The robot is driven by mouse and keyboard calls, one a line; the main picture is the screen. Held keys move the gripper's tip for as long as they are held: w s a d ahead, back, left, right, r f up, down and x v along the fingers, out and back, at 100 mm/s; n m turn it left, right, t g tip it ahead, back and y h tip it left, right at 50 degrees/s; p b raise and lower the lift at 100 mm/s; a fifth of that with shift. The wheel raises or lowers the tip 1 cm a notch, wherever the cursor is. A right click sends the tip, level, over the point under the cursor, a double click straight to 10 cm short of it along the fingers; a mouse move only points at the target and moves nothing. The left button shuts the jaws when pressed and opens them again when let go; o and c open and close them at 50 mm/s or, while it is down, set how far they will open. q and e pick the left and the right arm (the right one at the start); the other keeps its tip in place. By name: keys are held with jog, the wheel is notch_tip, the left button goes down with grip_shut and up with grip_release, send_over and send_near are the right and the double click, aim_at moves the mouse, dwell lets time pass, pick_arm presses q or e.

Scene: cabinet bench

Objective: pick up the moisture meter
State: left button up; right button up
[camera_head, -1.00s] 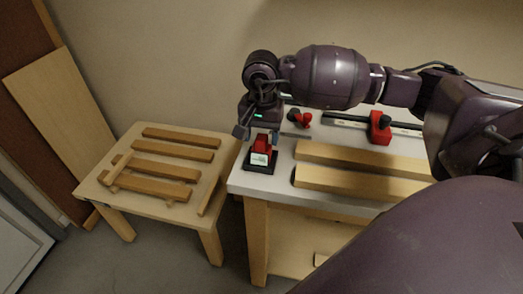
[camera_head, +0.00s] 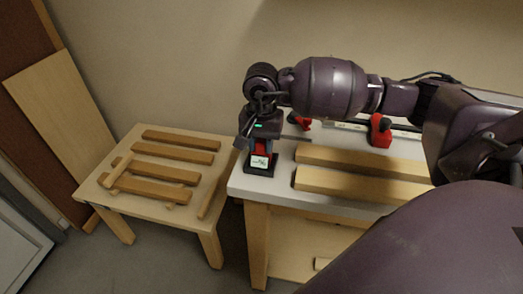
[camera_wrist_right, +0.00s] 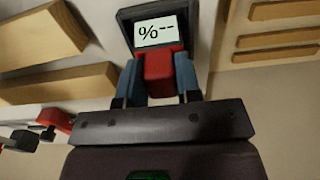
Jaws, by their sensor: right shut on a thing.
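The moisture meter (camera_head: 260,161) has a red body and a dark head with a pale display. It is at the left front corner of the white bench top, at a small black base (camera_head: 273,165). In the right wrist view the meter (camera_wrist_right: 160,32) shows "%--" on its display. My right gripper (camera_head: 261,148) is above the meter, pointing down. In the right wrist view its two blue-grey fingers (camera_wrist_right: 159,84) are shut on the red body from both sides. I cannot tell whether the meter is clear of its base. My left gripper is not in view.
The white bench (camera_head: 240,186) holds two long wooden boards (camera_head: 350,181) right of the meter, and red clamps (camera_head: 380,131) behind. A low wooden table (camera_head: 120,196) with several wood strips stands left, across a narrow gap. A large board (camera_head: 60,110) leans on the wall.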

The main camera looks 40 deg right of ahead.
jog(key=shift+r, duration=0.1)
notch_tip(320, 180, up, 20)
jog(key=shift+p, duration=0.45)
